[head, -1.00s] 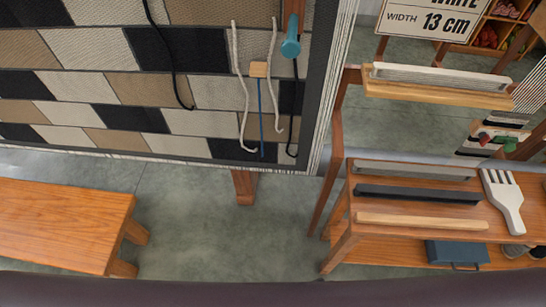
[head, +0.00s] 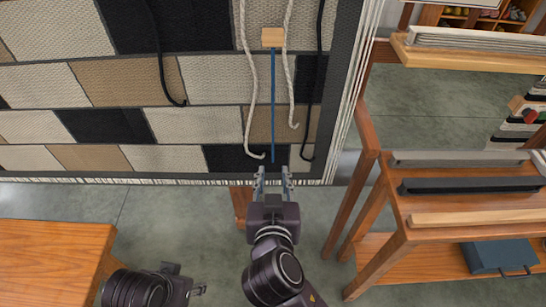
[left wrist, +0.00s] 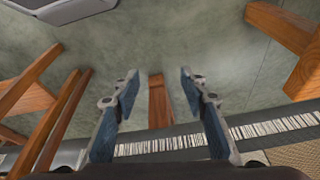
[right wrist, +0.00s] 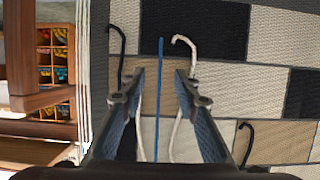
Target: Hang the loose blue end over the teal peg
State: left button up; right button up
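The loose blue end (head: 273,110) hangs straight down the woven cloth from a small wooden block (head: 272,38), between two cream cords. Its tip is just above the cloth's fringe. My right gripper (head: 273,170) is open and empty, its fingertips either side of the line of the tip. In the right wrist view the blue strand (right wrist: 157,100) runs between the open fingers; I cannot tell how far off it is. My left gripper (left wrist: 158,78) is open and empty over the floor, and shows partly at the bottom of the head view. The teal peg is not in view.
Cream cords (head: 250,90) and black cords (head: 317,80) hang close to the blue strand. A wooden rack (head: 470,200) with bars stands at the right. A wooden bench (head: 50,260) is at the lower left.

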pick_arm(q)
jog(key=shift+w+d+t+b, duration=0.3)
jog(key=shift+w+t+b, duration=0.3)
jog(key=shift+w, duration=0.4)
jog(key=shift+w+d+t+b, duration=0.25)
jog(key=shift+w+t+b, duration=0.15)
jog(key=shift+w+b, duration=0.45)
pick_arm(e)
jog(key=shift+x, duration=4.9)
pick_arm(q)
jog(key=shift+w, duration=0.1)
pick_arm(e)
grip_shut()
